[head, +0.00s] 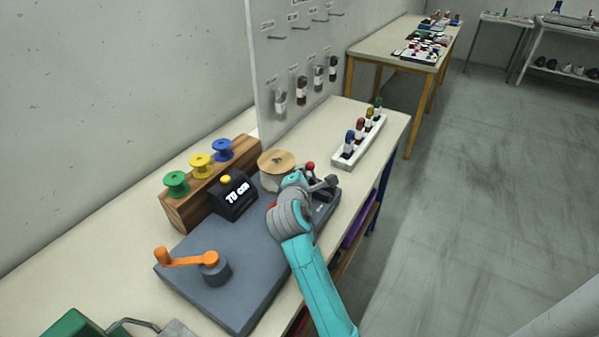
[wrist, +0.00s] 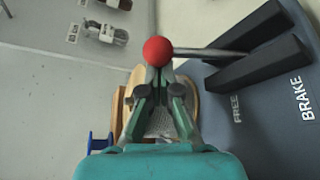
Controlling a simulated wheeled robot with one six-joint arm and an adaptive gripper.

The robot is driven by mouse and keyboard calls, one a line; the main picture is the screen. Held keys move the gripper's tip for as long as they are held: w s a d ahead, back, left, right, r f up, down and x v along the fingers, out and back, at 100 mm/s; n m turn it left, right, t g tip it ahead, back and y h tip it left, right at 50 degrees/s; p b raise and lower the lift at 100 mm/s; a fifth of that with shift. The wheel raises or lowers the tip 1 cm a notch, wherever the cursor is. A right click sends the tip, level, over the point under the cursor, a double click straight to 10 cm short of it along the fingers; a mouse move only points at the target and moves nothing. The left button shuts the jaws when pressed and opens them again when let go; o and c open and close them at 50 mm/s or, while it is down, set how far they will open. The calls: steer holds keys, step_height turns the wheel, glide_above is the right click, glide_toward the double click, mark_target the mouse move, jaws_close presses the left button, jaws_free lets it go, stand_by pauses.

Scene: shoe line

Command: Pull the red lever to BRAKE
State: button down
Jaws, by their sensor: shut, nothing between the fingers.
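The red lever has a round red knob (wrist: 157,51) at the top middle of the wrist view. Its metal rod (wrist: 210,53) runs right to between two dark blocks (wrist: 262,48). The knob also shows in the head view (head: 311,165), by the far right of the grey base. The words FREE (wrist: 235,108) and BRAKE (wrist: 307,98) are on the base; FREE is nearer the knob. My gripper (wrist: 160,77) is shut and empty, its tips right at the knob in the picture. I cannot tell whether they touch it. In the head view my arm hides part of the base.
The grey base (head: 225,285) carries an orange crank (head: 185,258) and a 70 cm display (head: 236,196). A wooden block (head: 190,208) holds green, yellow and blue spools. A wooden spool (head: 277,160) and a white rack (head: 352,150) stand nearby. A hanging panel (head: 266,75) rises behind.

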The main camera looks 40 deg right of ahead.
mark_target(311, 168)
steer(key=s+m, duration=0.1)
steer(key=s+m+t, duration=0.1)
steer(key=d+r+m+t, duration=0.1)
steer(key=shift+s+r+h, duration=0.1)
steer(key=shift+s+h, duration=0.3)
steer(key=s+m, duration=0.1)
steer(key=s+d+m+t+h, duration=0.1)
steer(key=m, duration=0.1)
steer(key=shift+s, duration=0.2)
steer(key=shift+s+d+m, duration=0.1)
steer(key=shift+s+m, duration=0.2)
steer(key=shift+s, duration=0.1)
steer(key=shift+s+d, duration=0.2)
steer(key=shift+s, duration=0.35)
steer(key=shift+s+f, duration=0.15)
steer(key=shift+f, duration=0.05)
